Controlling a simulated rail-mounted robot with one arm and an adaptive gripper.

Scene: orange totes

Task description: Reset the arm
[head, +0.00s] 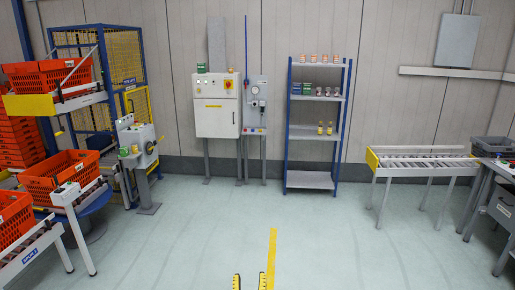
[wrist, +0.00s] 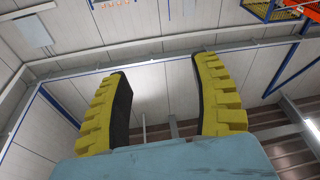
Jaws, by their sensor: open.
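My gripper (head: 249,282) shows only its yellow and black fingertips at the bottom edge of the head view, above the floor. In the wrist view my gripper (wrist: 162,90) is open, with its two yellow-and-black fingers wide apart and nothing between them. The rest of my arm is hidden below the head view. The wrist view looks past the fingers at wall panels and beams, and it appears tilted or upside down.
Orange totes (head: 60,172) sit on roller conveyors at left. A control cabinet (head: 217,105), a blue shelf rack (head: 317,125) with small items, and a roller conveyor (head: 425,160) stand along the back and right. The middle floor (head: 330,235) with a yellow line (head: 271,255) is clear.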

